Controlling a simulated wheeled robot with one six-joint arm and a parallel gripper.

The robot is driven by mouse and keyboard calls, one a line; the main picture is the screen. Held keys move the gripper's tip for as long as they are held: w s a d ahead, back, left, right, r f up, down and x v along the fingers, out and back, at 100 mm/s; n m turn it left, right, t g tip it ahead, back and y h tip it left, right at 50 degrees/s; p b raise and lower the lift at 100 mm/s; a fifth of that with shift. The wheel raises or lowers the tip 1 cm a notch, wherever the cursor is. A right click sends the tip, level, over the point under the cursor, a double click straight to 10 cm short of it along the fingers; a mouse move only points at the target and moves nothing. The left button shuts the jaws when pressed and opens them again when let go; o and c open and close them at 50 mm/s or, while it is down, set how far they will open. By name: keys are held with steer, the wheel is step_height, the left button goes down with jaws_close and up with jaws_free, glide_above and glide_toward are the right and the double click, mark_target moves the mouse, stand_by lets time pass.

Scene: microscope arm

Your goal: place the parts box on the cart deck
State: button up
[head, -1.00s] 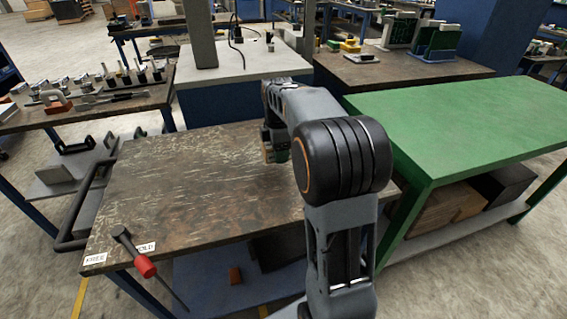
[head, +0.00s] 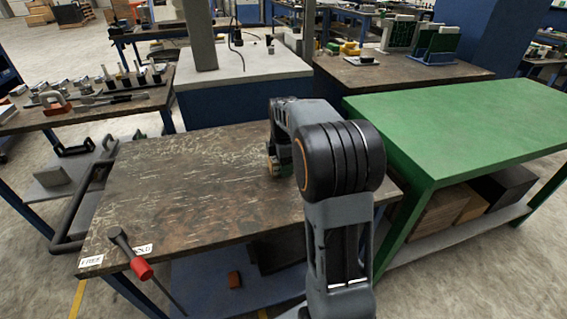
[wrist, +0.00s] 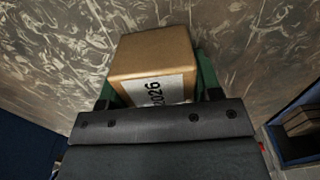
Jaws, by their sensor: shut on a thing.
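The parts box (wrist: 152,58) is a tan cardboard box with a white label reading 2026. In the wrist view it sits between the green fingers of my gripper (wrist: 155,88), which is shut on it. In the head view my gripper (head: 275,167) is over the right part of the scratched brown cart deck (head: 180,195), and the box is mostly hidden by my arm. The deck's worn surface (wrist: 55,50) fills the background of the wrist view. I cannot tell whether the box touches the deck.
A FREE label (head: 91,261), a second label (head: 143,249) and a red-and-black tool (head: 140,268) are at the deck's near left corner. A dark handle (head: 75,225) is at its left. A green table (head: 470,125) stands right. The deck's left and middle are clear.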

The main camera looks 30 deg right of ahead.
steer(key=o, duration=1.2)
steer(key=shift+o, duration=0.2)
step_height(320, 180, up, 12)
steer(key=p, duration=0.3)
steer(key=shift+f, duration=0.1)
steer(key=s+a+f+m+t, duration=0.1)
steer(key=s+a+f+m, duration=0.1)
steer(key=s+a+m, duration=0.2)
steer(key=s+a+f+m+t, duration=0.1)
steer(key=s+a+f+m, duration=0.2)
steer(key=s+m, duration=0.3)
steer(key=s+a+f+m+t, duration=0.1)
steer(key=s+a+f+m, duration=0.2)
steer(key=s+a+m, duration=0.2)
steer(key=shift+s+a+f+m, duration=0.1)
steer(key=shift+s+a+m, duration=0.15)
steer(key=shift+s, duration=0.7)
steer(key=shift+s+a+f+m, duration=0.15)
steer(key=shift+s+m, duration=0.1)
steer(key=shift+s, duration=0.7)
steer(key=shift+r, duration=0.15)
